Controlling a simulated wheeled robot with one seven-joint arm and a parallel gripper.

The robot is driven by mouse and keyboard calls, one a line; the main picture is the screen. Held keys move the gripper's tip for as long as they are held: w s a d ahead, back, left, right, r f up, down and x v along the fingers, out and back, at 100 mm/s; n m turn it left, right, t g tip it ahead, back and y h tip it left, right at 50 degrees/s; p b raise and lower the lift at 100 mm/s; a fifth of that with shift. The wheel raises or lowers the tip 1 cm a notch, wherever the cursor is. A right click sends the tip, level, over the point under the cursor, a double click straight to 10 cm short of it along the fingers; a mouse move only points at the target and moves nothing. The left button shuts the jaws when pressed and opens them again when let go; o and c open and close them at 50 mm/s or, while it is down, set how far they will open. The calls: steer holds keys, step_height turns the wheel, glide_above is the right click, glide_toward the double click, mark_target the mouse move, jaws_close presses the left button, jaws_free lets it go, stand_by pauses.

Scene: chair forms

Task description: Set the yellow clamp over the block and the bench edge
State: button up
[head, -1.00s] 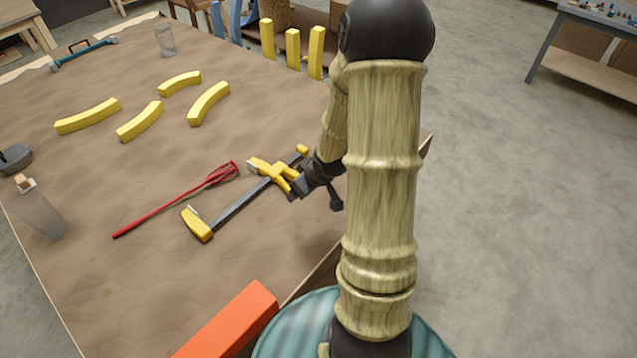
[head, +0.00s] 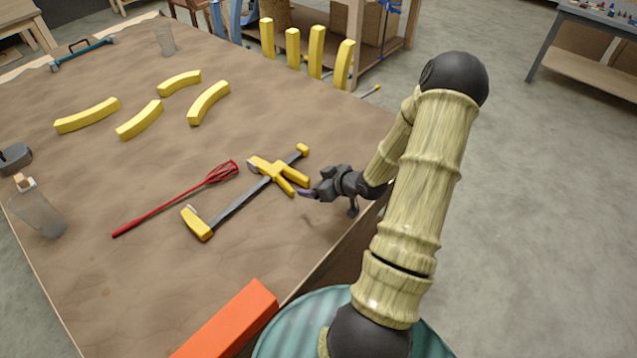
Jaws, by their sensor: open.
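The yellow clamp (head: 248,192) lies on the bench, with a dark bar, a yellow jaw at its near left end and a yellow handle part near the far right end. My gripper (head: 304,194) is just to the right of the clamp's handle, over the bench near its right edge. It is open and holds nothing. An orange block (head: 228,322) lies at the bench's near right edge (head: 325,262). I cannot tell from the picture whether this is the block meant.
A red whisk-like tool (head: 175,200) lies left of the clamp. Several curved yellow pieces (head: 138,120) lie farther back, and several upright yellow pieces (head: 292,48) stand at the far edge. A clear bottle (head: 38,212) is at the left.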

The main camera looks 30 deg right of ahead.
mark_target(296, 188)
steer(key=b+x, duration=0.5)
steer(key=x, duration=0.5)
steer(key=shift+w, duration=0.1)
steer(key=c, duration=1.5)
steer(key=shift+r+p, duration=0.6)
steer(key=shift+r, duration=0.15)
steer(key=shift+c, duration=0.7)
steer(key=shift+r+p, duration=1.4)
steer(key=shift+r, duration=0.4)
steer(key=shift+c, duration=0.2)
